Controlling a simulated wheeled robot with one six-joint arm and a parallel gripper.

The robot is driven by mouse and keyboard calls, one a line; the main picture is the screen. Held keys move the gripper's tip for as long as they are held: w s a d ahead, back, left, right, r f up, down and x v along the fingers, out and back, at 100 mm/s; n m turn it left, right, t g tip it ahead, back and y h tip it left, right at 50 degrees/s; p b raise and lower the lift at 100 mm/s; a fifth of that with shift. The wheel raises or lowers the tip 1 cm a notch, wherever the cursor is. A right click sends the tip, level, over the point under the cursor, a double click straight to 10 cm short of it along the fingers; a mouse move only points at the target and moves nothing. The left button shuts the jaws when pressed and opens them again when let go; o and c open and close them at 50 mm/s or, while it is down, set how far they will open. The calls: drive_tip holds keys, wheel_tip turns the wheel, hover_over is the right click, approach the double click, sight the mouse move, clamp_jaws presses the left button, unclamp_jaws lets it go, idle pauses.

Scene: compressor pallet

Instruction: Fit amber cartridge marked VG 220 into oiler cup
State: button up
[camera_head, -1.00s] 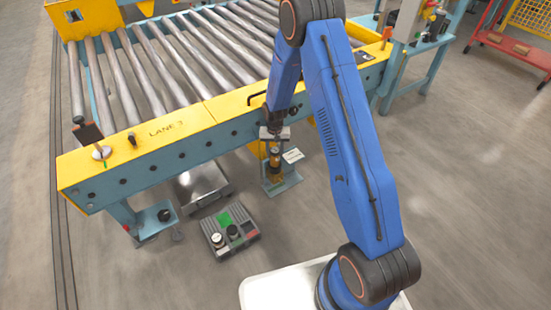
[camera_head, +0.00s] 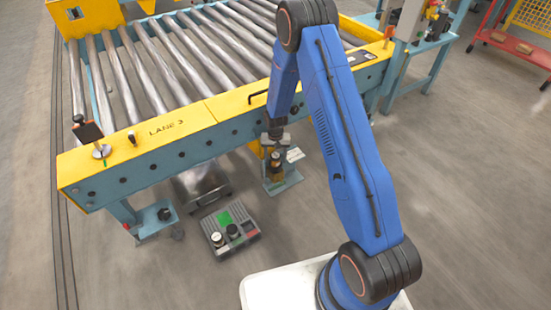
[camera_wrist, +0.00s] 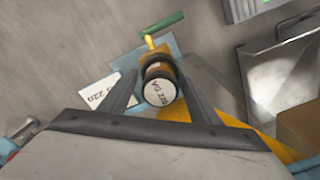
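The amber cartridge (camera_wrist: 160,92), with its white end reading VG 220, stands at the blue-grey bracket below the conveyor. It shows small in the head view (camera_head: 277,162). In the wrist view a dark ring and an amber band show beyond the white end. The oiler cup is mostly hidden behind the cartridge, and I cannot tell how deep the cartridge sits.
A white card (camera_wrist: 97,93) marked 220 is beside the cup. A green-handled yellow lever (camera_wrist: 163,22) lies close beyond it. A grey tray (camera_head: 217,243) with dark round items and a metal pan (camera_head: 203,187) are on the floor left. The yellow conveyor rail (camera_head: 225,106) is close behind my gripper.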

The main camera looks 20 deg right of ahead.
wheel_tip(320, 180, up, 12)
drive_tip(key=shift+r, duration=0.25)
idle(0.5)
drive_tip(key=s+d+r+n+t, duration=0.1)
drive_tip(key=s+r, duration=0.4)
drive_tip(key=r, duration=0.5)
drive_tip(key=s+d+r, duration=0.2)
drive_tip(key=s+r, duration=0.4)
drive_tip(key=r, duration=0.3)
drive_tip(key=s+d+r+n+t, duration=0.1)
drive_tip(key=s+r, duration=0.4)
drive_tip(key=r, duration=0.5)
drive_tip(key=s+d+r+t, duration=0.1)
drive_tip(key=s+r, duration=0.3)
drive_tip(key=s, duration=0.9)
drive_tip(key=s+d+r+n+t, duration=0.1)
drive_tip(key=s+r, duration=0.4)
drive_tip(key=s, duration=0.9)
drive_tip(key=shift+s+d+r+t, duration=0.25)
drive_tip(key=shift+d+t, duration=0.15)
drive_tip(key=shift+d, duration=0.1)
